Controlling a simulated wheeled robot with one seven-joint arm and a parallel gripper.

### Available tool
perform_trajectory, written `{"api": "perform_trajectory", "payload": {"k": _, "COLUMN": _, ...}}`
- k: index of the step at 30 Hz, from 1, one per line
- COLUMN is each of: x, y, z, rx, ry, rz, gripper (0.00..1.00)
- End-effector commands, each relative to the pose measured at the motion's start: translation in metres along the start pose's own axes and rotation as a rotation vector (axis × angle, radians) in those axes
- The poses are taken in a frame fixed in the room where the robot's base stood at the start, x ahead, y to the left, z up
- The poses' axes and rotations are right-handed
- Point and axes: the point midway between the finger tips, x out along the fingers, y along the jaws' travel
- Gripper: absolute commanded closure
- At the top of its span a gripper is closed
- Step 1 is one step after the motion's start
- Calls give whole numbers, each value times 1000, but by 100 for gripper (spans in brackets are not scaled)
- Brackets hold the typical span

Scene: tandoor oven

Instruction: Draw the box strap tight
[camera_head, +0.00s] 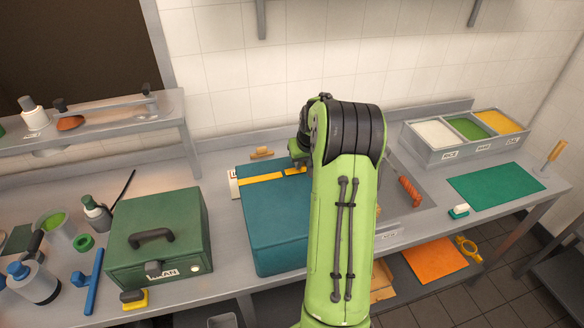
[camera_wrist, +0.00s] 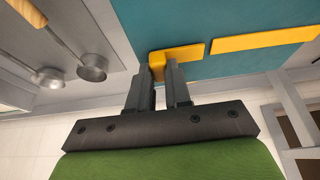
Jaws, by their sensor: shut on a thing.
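A teal box (camera_head: 272,225) stands on the metal counter, left of my arm. A yellow strap (camera_head: 260,178) lies across its top near the back; in the wrist view the strap (camera_wrist: 265,38) shows as a long strip with a short gap before a second yellow piece, the strap end (camera_wrist: 183,53). My gripper (camera_wrist: 163,72) is shut on this end piece at the box's edge. In the head view the fingers are hidden behind my arm.
A green case (camera_head: 160,240) with a black handle stands left of the box. Two metal ladles (camera_wrist: 70,60) lie beside the box. A bin with three compartments (camera_head: 465,150) and a green mat (camera_head: 495,182) are at the right. A wall shelf (camera_head: 90,120) overhangs the left.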

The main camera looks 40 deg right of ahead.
Motion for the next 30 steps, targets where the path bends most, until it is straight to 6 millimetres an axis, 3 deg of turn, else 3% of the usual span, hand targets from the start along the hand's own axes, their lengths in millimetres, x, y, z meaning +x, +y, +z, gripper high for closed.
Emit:
{"api": "perform_trajectory", "payload": {"k": 15, "x": -1, "y": 30, "z": 0, "rx": 8, "ry": 1, "rz": 9, "gripper": 100}}
{"api": "perform_trajectory", "payload": {"k": 30, "x": -1, "y": 37, "z": 0, "rx": 6, "ry": 1, "rz": 7, "gripper": 100}}
